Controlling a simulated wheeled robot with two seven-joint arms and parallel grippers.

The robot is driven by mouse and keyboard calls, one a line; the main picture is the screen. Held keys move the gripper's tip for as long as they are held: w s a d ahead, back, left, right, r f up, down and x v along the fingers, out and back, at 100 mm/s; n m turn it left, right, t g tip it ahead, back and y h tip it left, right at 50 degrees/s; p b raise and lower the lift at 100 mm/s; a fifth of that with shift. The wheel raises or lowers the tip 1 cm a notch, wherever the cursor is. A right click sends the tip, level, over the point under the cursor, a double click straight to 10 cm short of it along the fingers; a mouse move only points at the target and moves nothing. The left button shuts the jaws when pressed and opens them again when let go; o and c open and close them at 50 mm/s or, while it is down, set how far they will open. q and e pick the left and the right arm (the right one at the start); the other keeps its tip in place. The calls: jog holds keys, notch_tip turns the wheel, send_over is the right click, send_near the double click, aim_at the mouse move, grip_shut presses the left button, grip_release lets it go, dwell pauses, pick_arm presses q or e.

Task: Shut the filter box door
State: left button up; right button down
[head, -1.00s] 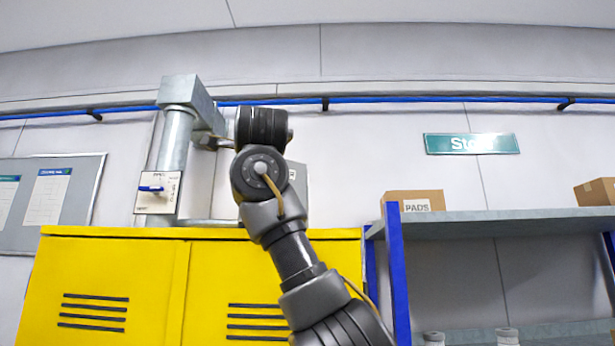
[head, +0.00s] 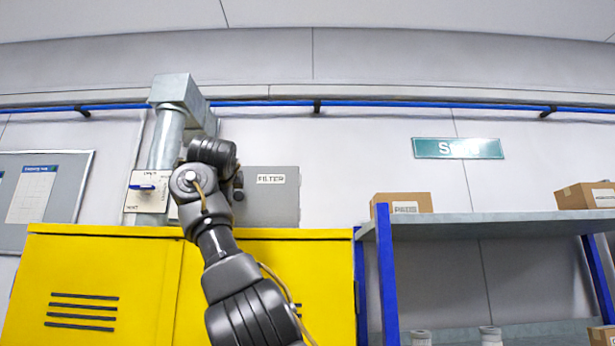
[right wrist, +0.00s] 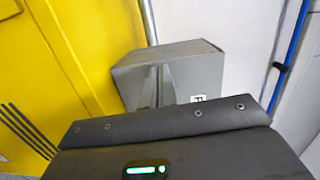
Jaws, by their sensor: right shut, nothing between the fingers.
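The filter box (head: 271,208) is a grey box on the wall above the yellow cabinet, with a FILTER label on its front face. My right arm hides its left part in the head view. The right wrist view shows the grey box (right wrist: 200,72) with part of the label. I cannot tell whether its door stands a little open. My right gripper (head: 238,185) is at the left part of the box, mostly hidden behind my wrist. In the right wrist view the gripper (right wrist: 158,82) is shut and empty, in front of the box; contact is unclear. My left gripper is out of view.
The yellow cabinet (head: 85,275) stands below the box. A grey duct (head: 166,140) and a lever panel (head: 150,190) are left of it. A shelf with blue posts (head: 386,270) stands at the right. A blue pipe (head: 380,104) runs along the wall.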

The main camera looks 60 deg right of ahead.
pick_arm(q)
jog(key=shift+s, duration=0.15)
pick_arm(e)
jog(key=shift+w+d, duration=0.1)
jog(key=shift+d, duration=0.15)
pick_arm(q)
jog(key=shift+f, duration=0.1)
pick_arm(e)
jog(key=shift+a, duration=0.2)
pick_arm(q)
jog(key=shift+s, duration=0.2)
pick_arm(e)
jog(key=a, duration=1.2)
jog(key=shift+a+r, duration=0.3)
jog(key=shift+a, duration=0.05)
jog(key=shift+a, duration=0.2)
